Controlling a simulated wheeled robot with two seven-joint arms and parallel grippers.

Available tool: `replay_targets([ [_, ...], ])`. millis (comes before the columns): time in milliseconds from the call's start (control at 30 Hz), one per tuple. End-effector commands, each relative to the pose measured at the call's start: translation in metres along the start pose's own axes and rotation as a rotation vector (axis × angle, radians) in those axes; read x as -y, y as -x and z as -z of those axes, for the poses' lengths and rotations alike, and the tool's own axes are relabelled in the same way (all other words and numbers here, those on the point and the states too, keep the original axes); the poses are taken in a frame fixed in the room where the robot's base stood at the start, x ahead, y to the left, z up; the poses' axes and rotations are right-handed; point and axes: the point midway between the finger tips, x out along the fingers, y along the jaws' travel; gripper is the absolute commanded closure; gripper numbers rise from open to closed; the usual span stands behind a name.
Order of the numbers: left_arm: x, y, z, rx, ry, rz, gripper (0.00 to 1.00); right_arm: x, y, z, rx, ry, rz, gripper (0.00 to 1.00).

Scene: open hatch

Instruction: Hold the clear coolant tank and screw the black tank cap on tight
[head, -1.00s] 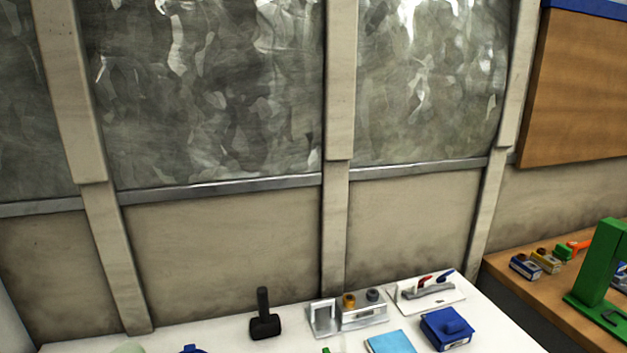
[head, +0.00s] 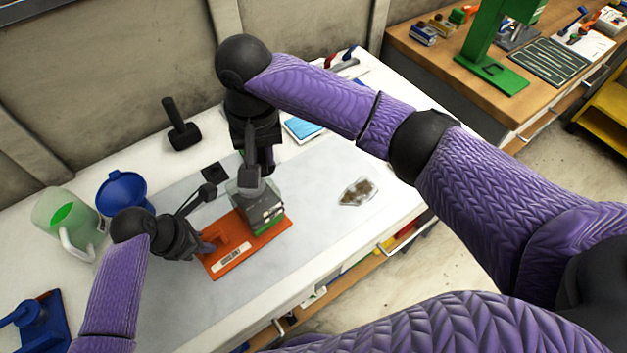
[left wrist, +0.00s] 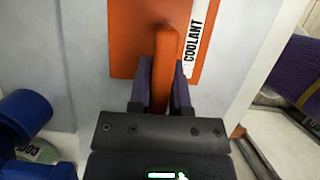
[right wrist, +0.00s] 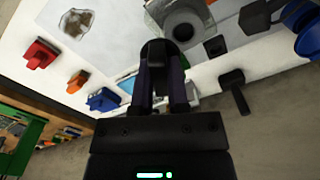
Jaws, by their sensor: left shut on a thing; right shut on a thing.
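The clear coolant tank (head: 264,213) stands upright on an orange base (head: 222,262) labelled COOLANT, which lies on the white bench. My left gripper (head: 203,245) is shut on the base's upright orange handle; the left wrist view shows the handle (left wrist: 168,48) between both fingers (left wrist: 162,85). My right gripper (right wrist: 160,90) points down above the bench, shut on the black tank cap (right wrist: 153,52). In the right wrist view the tank's round grey neck (right wrist: 182,30) shows beside the cap, uncovered.
A pale green jug (head: 62,222) and a blue funnel (head: 122,190) stand at left. A flat blotched piece (head: 358,192) lies right of the tank. A blue tool (head: 35,325) sits front left. The bench right of the base is mostly clear.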

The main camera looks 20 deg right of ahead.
Motion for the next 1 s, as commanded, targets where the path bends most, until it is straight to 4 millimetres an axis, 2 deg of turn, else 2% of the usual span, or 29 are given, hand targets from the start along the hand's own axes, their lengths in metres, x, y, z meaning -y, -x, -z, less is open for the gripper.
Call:
replay_targets([
  [33, 0.000, 0.000, -0.001, 0.002, 0.000, -0.001, 1.00, 0.013, 0.014, 0.004, -0.001, -0.004, -0.002, 1.00],
  [167, 0.000, 0.000, -0.001, 0.002, 0.000, -0.001, 1.00, 0.030, 0.033, 0.008, 0.005, -0.016, -0.014, 1.00],
  [500, 0.000, 0.000, -0.001, 0.002, 0.000, -0.001, 1.00, 0.033, 0.036, 0.008, 0.007, -0.018, -0.016, 1.00],
  [633, 0.000, 0.000, -0.001, 0.002, 0.000, -0.001, 1.00, 0.032, 0.027, 0.008, 0.008, -0.019, -0.018, 1.00],
  [1000, 0.000, 0.000, -0.001, 0.002, 0.000, -0.001, 1.00, 0.032, -0.015, 0.007, 0.008, -0.019, -0.018, 1.00],
])
